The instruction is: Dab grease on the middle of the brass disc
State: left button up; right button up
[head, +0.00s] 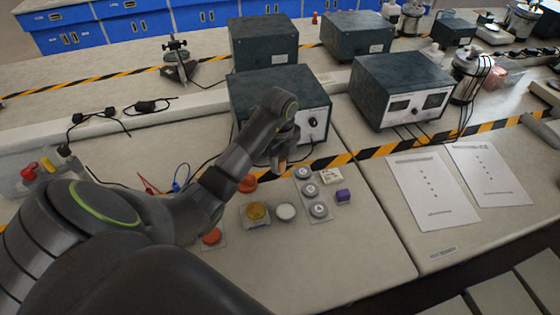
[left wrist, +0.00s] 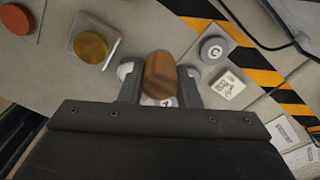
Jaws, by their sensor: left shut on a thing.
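The brass disc (head: 257,211) lies on a square plate on the near bench; it also shows at the upper left of the left wrist view (left wrist: 90,47). My left gripper (head: 281,160) is above the bench, beyond and to the right of the disc, apart from it. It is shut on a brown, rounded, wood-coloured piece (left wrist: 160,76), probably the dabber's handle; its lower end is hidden. I cannot tell which item holds the grease. A white-topped round pot or disc (head: 286,211) stands right of the brass disc. My right gripper is not in view.
Orange-red discs (head: 211,237) lie near the brass disc. Grey lettered discs (head: 319,210), a purple block (head: 343,196) and a small printed card (head: 331,175) are to the right. A dark instrument box (head: 281,98) stands behind my gripper. The bench front is clear.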

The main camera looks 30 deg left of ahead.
pick_arm(q)
jog(key=o, duration=0.4)
jog(key=shift+c, duration=1.1)
jog(key=shift+r+n+p, duration=0.2)
jog(key=shift+n+p, duration=0.25)
jog(key=shift+n, duration=0.05)
jog(key=n+p, duration=0.3)
jog(key=n, duration=0.1)
jog(key=shift+n, duration=0.3)
jog(key=n+p, duration=0.2)
jog(key=n, duration=0.2)
jog(key=shift+n+p, duration=0.35)
jog(key=shift+n, duration=0.05)
jog(key=shift+f+n+p, duration=0.15)
jog(key=shift+n+p, duration=0.15)
jog(key=shift+n, duration=0.6)
jog(key=shift+f, duration=0.1)
